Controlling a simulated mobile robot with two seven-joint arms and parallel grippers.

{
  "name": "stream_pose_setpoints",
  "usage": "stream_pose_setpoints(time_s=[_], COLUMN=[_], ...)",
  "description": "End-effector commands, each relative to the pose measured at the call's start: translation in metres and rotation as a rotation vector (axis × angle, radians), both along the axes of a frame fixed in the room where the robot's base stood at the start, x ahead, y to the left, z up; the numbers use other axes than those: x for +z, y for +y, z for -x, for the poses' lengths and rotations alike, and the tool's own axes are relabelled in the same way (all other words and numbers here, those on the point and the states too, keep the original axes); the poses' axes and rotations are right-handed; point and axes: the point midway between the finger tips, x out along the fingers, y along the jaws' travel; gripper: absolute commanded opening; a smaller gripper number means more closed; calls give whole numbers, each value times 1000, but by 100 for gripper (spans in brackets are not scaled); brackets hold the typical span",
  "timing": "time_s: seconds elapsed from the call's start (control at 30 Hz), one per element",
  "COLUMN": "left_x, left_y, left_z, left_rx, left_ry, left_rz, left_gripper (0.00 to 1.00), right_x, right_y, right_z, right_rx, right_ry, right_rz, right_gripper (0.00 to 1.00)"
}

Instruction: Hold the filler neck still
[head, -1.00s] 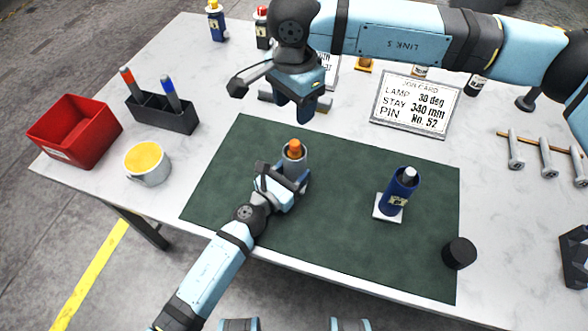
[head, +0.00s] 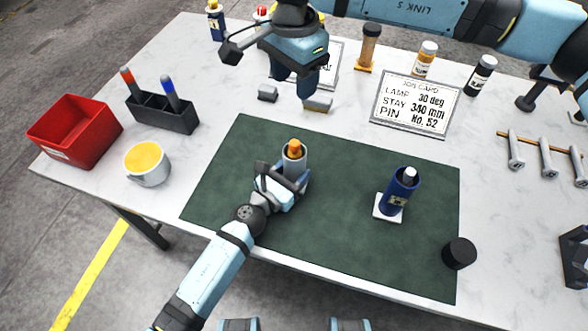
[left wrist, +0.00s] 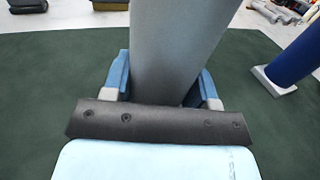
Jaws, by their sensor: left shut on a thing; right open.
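The filler neck (head: 295,163) appears to be the grey upright cylinder on the dark green mat, with an orange piece in its open top. My left gripper (head: 291,184) is shut around its lower part, from the front left. In the left wrist view, the grey cylinder (left wrist: 165,50) stands between the two blue fingers (left wrist: 163,88); its top is out of view. My right gripper (head: 294,82) is open and empty, in the air behind the mat, apart from the cylinder.
A blue cylinder (head: 401,190) with a pale tip stands on a white square (head: 382,212) on the mat's right. A black cap (head: 459,253) sits near the front edge. A yellow-filled mug (head: 147,172), red bin (head: 82,142) and job card (head: 416,103) stand around. The middle mat is clear.

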Motion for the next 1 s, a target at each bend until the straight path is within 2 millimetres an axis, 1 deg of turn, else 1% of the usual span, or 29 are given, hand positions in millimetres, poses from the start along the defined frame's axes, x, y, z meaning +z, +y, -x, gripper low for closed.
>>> stream_pose_setpoints(time_s=[0.1,0.13,0.23,0.27,0.53,0.67,0.77,1.0], left_x=[0,0,0,0,0,-1,-1,-1], left_y=[0,0,0,0,0,7,17,49], left_z=[0,0,0,0,1,8,22,64], left_rx=[0,0,0,0,0,0,1,1], left_ry=[0,0,0,0,0,1,2,4], left_rz=[0,0,0,0,0,-1,-1,1], left_gripper=[15,55,78,83,83,83,83,83], right_x=[0,0,0,0,-1,-1,-1,-1], right_y=[0,0,0,0,0,0,0,0], right_z=[0,0,0,0,0,0,0,0], right_rx=[0,0,0,0,0,0,0,0], right_ry=[0,0,0,0,0,0,0,1], right_rz=[0,0,0,0,0,0,0,-1], right_gripper=[52,52,52,52,52,52,52,52])
